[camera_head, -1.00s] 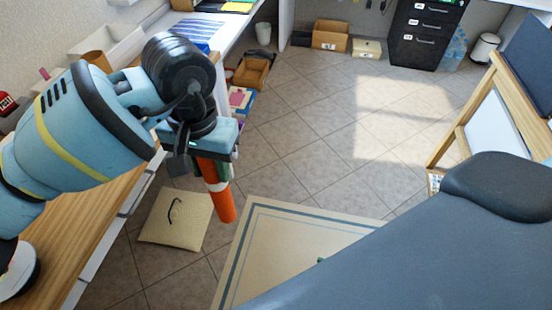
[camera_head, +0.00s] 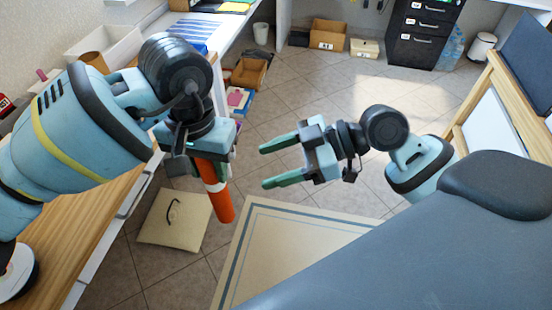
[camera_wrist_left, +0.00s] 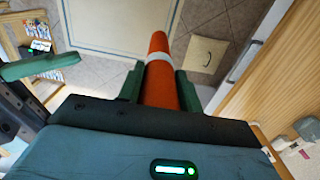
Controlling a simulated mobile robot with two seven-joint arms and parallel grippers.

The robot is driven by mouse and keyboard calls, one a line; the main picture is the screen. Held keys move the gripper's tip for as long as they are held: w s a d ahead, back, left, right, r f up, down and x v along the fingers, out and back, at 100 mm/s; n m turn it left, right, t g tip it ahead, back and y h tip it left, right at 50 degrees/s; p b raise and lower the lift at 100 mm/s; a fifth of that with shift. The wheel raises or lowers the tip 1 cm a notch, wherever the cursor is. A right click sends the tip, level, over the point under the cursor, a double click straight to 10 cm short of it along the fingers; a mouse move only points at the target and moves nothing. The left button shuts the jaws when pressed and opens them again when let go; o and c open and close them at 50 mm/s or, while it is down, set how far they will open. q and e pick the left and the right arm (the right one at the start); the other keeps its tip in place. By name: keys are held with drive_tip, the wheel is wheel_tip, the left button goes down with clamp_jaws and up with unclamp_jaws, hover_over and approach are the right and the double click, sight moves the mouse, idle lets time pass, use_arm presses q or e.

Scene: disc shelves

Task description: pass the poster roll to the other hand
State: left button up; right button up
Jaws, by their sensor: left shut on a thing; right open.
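The poster roll (camera_head: 222,201) is an orange tube with a white band. It hangs below my left gripper (camera_head: 203,168), tilted slightly, in the head view. In the left wrist view the roll (camera_wrist_left: 160,85) lies between the two green fingers of my left gripper (camera_wrist_left: 159,88), which is shut on it. The upper end of the roll is hidden by the gripper. My right gripper (camera_head: 266,166) is open and empty, its green fingers pointing left toward the roll with a clear gap between. A green fingertip also shows at the left of the left wrist view.
A wooden counter (camera_head: 98,225) runs along the left. A beige cushion-like item (camera_head: 160,222) and a bordered rug (camera_head: 290,245) lie on the tiled floor. A black cabinet (camera_head: 420,38) and cardboard box (camera_head: 328,34) stand at the back. An easel-like wooden frame (camera_head: 486,88) stands at right.

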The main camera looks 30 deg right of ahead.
sight(217, 182)
drive_tip(key=x, duration=1.2)
drive_tip(key=shift+a+r, duration=0.1)
drive_tip(key=shift+r, duration=0.1)
drive_tip(key=c, duration=1)
use_arm(q)
drive_tip(key=o, duration=1.3)
use_arm(e)
drive_tip(key=shift+c, duration=0.4)
use_arm(q)
wheel_tip(217, 182, up, 12)
